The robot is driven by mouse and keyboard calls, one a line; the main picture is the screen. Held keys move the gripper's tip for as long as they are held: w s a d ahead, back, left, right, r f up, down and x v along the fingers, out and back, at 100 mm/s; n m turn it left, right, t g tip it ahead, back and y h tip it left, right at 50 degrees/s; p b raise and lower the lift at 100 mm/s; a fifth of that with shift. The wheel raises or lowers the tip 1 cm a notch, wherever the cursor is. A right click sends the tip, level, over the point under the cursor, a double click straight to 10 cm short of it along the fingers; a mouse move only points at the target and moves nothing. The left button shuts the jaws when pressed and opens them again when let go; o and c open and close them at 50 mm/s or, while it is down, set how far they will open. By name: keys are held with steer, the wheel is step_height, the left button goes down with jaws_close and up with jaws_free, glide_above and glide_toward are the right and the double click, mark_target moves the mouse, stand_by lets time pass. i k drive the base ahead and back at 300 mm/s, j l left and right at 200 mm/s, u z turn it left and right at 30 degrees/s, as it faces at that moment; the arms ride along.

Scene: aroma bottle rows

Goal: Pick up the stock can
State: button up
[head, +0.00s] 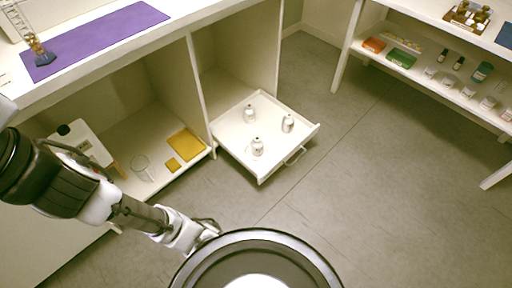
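Three small whitish cans or bottles with dark markings stand upright in a pulled-out white drawer (268,164). One can (249,113) is at the back left, one can (288,123) at the right and one can (257,147) nearest the front. I cannot tell which is the stock can, as labels are too small to read. My gripper (212,230) is low, in front of the cabinet and apart from the drawer and cans. Its fingers are too small and unclear to show open or shut.
A cabinet shelf left of the drawer holds a yellow mat (186,145), a glass (143,168) and a white stand (86,146). A purple mat (100,38) lies on the counter. Shelves at right hold several bottles and boxes. The grey floor (350,190) between is clear.

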mark_target(257, 142)
steer(key=z, duration=0.45)
steer(key=i+j+z, duration=0.25)
steer(key=j+z, duration=0.3)
steer(key=i+j+z, duration=0.1)
steer(key=j+z, duration=0.15)
steer(key=i+j, duration=0.1)
steer(key=j, duration=0.3)
steer(key=i+j+z, duration=0.1)
steer(key=j, duration=0.3)
steer(key=i+j, duration=0.1)
steer(key=j, duration=0.3)
steer(key=i+j+z, duration=0.1)
steer(key=j, duration=0.3)
